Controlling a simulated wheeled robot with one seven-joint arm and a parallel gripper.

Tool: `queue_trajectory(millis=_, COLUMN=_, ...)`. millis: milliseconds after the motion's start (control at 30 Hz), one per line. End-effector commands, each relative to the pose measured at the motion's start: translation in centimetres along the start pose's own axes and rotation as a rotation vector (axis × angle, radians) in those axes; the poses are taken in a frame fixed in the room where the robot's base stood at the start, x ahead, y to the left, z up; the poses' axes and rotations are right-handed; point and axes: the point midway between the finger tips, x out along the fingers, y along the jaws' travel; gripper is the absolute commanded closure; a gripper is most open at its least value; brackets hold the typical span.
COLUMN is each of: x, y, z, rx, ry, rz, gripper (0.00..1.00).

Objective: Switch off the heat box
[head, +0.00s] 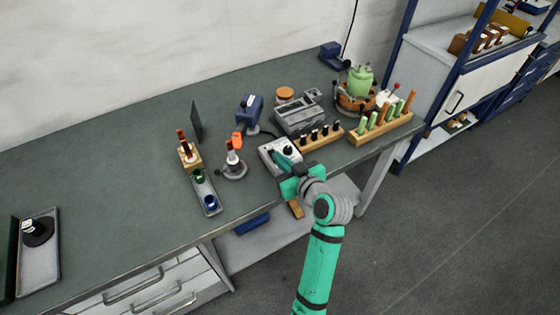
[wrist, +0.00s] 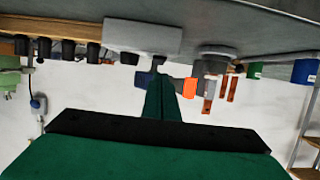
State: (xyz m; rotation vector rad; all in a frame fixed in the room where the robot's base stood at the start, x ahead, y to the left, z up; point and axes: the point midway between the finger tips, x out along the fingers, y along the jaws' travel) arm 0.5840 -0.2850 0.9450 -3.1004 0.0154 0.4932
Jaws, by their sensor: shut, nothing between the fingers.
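A small white box with dark controls on top, which looks like the heat box (head: 266,157), sits near the front edge of the bench. My gripper (head: 281,157) is at this box, its green fingers closed together and empty, reaching over its top from the front. In the wrist view, which is upside down, the pale box (wrist: 143,34) is just ahead of my shut fingers (wrist: 160,82). A dark knob is partly hidden behind the fingertips. I cannot tell whether the fingers touch the box or its switch, nor what position the switch is in.
Right of the box is a wooden rack with black-topped pieces (head: 320,138), with a grey device (head: 298,117) behind it. Left is a round stand (head: 233,170) and a grey tray (head: 206,192) with green and blue pieces. The bench's left middle (head: 110,190) is clear.

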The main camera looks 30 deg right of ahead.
Motion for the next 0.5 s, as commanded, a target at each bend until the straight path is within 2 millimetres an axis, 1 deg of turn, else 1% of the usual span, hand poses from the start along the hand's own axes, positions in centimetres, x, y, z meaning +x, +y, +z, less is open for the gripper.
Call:
queue_trajectory(millis=333, x=-0.1, y=0.0, z=-0.2, rx=-0.001, ry=0.000, rz=0.000, gripper=1.00)
queue_trajectory(millis=433, x=-0.3, y=0.0, z=-0.8, rx=-0.003, ry=0.001, rz=-0.001, gripper=1.00)
queue_trajectory(millis=500, x=-0.6, y=-0.1, z=-1.6, rx=-0.003, ry=0.003, rz=-0.001, gripper=1.00)
